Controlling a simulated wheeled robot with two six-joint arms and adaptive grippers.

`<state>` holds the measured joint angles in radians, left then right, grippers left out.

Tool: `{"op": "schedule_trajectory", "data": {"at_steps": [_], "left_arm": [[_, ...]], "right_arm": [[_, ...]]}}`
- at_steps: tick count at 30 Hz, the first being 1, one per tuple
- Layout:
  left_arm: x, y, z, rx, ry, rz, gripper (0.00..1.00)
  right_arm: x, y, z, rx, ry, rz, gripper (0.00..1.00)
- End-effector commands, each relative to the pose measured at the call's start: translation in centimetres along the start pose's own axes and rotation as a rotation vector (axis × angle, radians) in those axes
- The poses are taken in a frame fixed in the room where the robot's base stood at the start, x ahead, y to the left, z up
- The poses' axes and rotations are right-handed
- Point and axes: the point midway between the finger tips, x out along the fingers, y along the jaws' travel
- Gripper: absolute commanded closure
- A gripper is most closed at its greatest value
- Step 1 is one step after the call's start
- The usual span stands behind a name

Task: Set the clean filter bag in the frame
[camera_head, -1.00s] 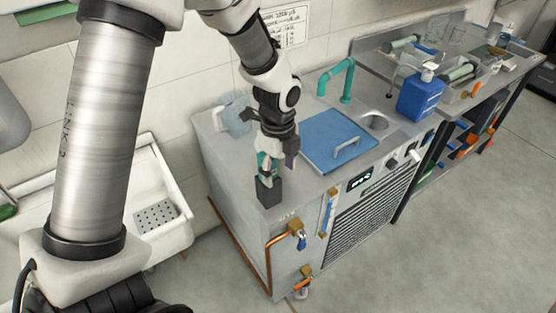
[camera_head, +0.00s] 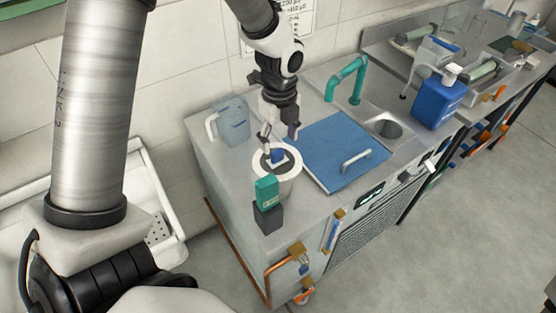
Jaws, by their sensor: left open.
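A round white holder (camera_head: 290,187) stands on the steel counter, with a dark middle and a small blue piece (camera_head: 278,156) in it. I cannot tell which part is the filter bag and which the frame. My left gripper (camera_head: 279,134) is open, its fingers pointing down just behind and above the white holder. It seems empty; whether a finger touches the blue piece is unclear. My right gripper is not in view.
A teal block (camera_head: 266,192) sits on a dark grey block (camera_head: 268,217) in front of the holder. A clear bluish jug (camera_head: 234,122) stands behind left. A blue lid (camera_head: 335,142) with a handle lies to the right, near a teal tap (camera_head: 346,80) and blue bottle (camera_head: 438,100).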

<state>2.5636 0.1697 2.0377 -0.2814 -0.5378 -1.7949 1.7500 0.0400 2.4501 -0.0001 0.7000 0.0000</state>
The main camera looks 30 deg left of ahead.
Motion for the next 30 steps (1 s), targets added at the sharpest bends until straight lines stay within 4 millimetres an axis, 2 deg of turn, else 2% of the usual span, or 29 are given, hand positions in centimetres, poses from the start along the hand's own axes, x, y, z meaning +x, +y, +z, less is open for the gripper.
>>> {"op": "schedule_trajectory", "data": {"at_steps": [5, 9, 16, 20, 21, 22, 30], "left_arm": [[2.7, 0.6, -0.1, -0.001, 0.003, 0.004, 0.35], [4.8, 0.5, -0.1, -0.001, 0.001, 0.001, 0.35], [5.1, 0.5, 0.0, -0.001, 0.0, -0.001, 0.35], [5.1, 0.5, 0.0, -0.001, 0.0, -0.001, 0.81], [5.1, 0.5, 0.0, -0.001, 0.0, -0.001, 0.96], [5.1, 0.5, 0.0, -0.001, 0.0, -0.001, 1.0], [5.1, 0.5, 0.0, -0.001, 0.0, -0.001, 1.0]], "right_arm": [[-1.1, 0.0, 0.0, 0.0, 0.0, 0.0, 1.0], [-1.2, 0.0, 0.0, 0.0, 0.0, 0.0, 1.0], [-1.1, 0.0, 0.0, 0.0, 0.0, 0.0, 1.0], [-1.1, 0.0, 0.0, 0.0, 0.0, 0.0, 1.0], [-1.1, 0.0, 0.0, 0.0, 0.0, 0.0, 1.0], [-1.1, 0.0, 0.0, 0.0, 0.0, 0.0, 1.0], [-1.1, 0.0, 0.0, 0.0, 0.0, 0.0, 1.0]]}}
